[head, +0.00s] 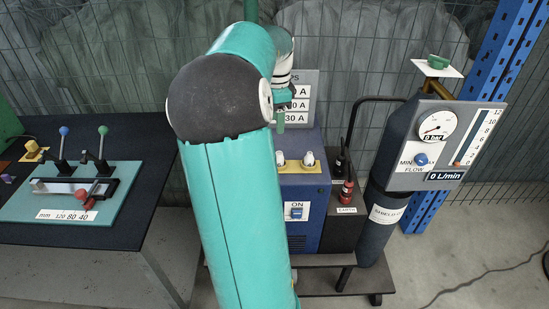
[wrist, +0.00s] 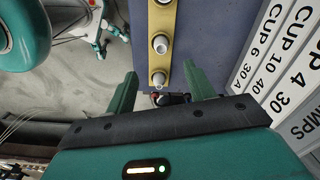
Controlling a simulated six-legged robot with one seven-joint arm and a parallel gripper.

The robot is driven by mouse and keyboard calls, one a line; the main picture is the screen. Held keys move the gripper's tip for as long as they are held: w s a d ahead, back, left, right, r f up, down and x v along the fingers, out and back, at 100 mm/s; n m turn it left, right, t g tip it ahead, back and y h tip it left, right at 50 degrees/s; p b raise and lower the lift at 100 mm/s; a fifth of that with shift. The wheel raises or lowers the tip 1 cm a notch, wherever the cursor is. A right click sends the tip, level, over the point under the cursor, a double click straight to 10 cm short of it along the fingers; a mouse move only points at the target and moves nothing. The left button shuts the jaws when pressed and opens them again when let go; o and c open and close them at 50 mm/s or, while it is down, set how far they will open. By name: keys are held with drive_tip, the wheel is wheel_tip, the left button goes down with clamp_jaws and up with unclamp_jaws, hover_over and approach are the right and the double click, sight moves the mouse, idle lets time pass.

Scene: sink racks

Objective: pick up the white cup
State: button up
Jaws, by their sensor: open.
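Three small white cup-like pieces stand in a row on a yellow strip (wrist: 163,22) on the blue box. In the wrist view one is nearest my fingers (wrist: 158,79), one is in the middle (wrist: 160,43), and one is cut by the top edge (wrist: 163,3). The head view shows two of them, a left one (head: 280,158) and a right one (head: 309,158). My gripper (wrist: 159,70) is open and empty. Its green fingers appear either side of the nearest cup; I cannot tell the height gap. In the head view my arm hides part of the gripper and strip.
A sign (wrist: 285,60) with cup sizes and amps stands behind the blue box (head: 305,205). A gas bottle (head: 377,225) with a gauge panel (head: 436,140) is at right. A dark table (head: 140,225) with a lever panel is at left. Wire mesh closes the back.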

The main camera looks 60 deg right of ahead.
sight(278, 153)
drive_tip(key=f, duration=1.4)
drive_tip(key=shift+s+d, duration=0.25)
drive_tip(key=c, duration=1)
